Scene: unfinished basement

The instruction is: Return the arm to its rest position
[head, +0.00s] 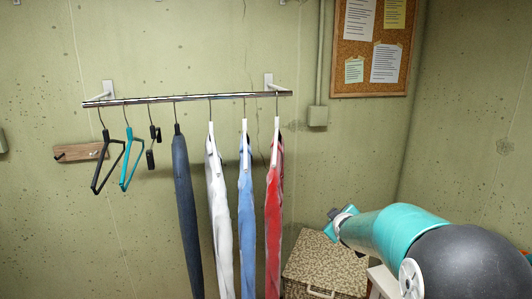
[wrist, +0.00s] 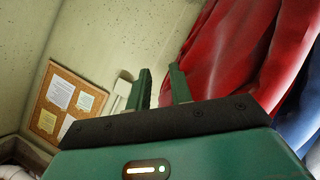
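My arm (head: 395,230) reaches in from the lower right in the head view, teal and black. My gripper (head: 334,216) is at its far end, right of the red garment (head: 273,220) and above a patterned box. In the wrist view my gripper (wrist: 161,84) shows two dark green fingers standing apart, with nothing between them. The red garment (wrist: 225,50) fills the upper right of that view, close behind the right finger; I cannot tell whether they touch.
A metal rail (head: 187,99) on the wall holds several hangers and garments. The patterned box (head: 325,262) stands below my gripper. A cork board (head: 340,85) and a conduit box (head: 318,116) are on the wall.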

